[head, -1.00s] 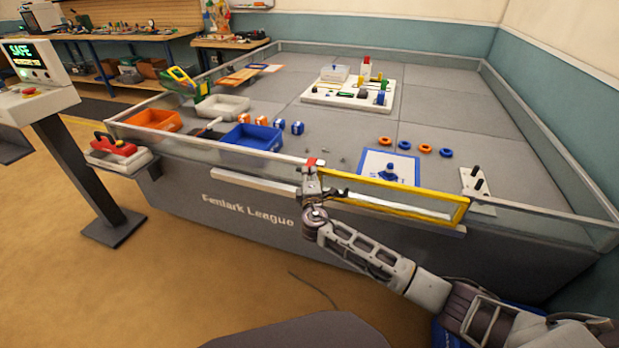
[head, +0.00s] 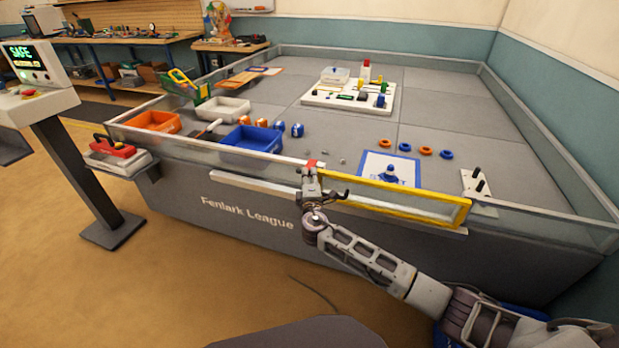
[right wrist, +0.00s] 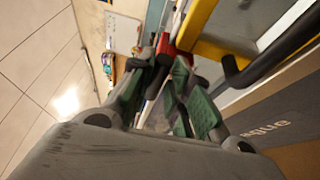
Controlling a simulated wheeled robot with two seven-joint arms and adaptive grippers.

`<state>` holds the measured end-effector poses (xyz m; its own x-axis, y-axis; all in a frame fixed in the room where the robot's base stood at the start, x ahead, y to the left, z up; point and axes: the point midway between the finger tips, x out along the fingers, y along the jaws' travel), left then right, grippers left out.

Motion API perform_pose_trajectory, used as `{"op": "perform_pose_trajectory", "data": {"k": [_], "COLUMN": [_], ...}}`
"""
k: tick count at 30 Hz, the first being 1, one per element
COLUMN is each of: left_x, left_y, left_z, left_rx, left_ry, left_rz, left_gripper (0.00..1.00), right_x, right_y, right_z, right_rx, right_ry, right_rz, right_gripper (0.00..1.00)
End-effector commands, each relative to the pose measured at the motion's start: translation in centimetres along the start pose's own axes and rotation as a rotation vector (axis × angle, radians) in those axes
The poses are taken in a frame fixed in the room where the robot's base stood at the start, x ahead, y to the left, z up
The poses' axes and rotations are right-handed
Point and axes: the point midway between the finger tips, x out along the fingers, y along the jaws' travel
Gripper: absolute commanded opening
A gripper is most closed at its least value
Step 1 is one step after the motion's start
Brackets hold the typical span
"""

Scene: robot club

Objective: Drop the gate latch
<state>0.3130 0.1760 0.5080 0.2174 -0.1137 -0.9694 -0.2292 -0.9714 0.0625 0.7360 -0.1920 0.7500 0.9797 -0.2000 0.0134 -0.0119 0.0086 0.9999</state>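The yellow-framed gate (head: 410,187) stands along the front wall of the field, about in line with it. The red latch part (head: 312,163) sits at the gate's left end, on the wall top. My right gripper (head: 311,174) is at this latch from the front. In the right wrist view, the red latch part (right wrist: 165,43) shows at the fingertips of my right gripper (right wrist: 153,62). The green-padded fingers lie close to it; whether they touch or pinch it is unclear. A dark handle bar (right wrist: 270,55) runs beside the yellow frame. My left gripper is out of view.
Inside the field, a blue bin (head: 250,139), an orange bin (head: 152,122) and a blue-bordered mat (head: 388,169) lie behind the wall. A white peg plate (head: 476,184) is right of the gate. A console (head: 38,85) stands left. Floor in front is clear.

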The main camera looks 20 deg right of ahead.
Motion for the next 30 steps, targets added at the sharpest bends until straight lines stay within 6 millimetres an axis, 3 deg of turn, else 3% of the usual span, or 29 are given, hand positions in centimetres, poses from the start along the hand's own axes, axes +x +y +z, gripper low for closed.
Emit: {"op": "perform_pose_trajectory", "data": {"k": [3,17,30], "left_x": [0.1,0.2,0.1], "left_y": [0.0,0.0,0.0], "left_z": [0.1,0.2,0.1], "left_rx": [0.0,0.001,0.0], "left_ry": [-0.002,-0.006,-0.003], "left_rz": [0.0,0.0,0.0], "left_gripper": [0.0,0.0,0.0], "right_x": [0.0,-0.2,-3.6], "right_y": [-0.1,0.0,-0.1], "right_z": [0.0,0.0,0.0], "right_rx": [0.0,0.0,0.0], "right_ry": [0.0,0.0,0.001], "right_rz": [-0.001,0.0,-0.002], "right_gripper": [0.37,0.37,0.37]}}
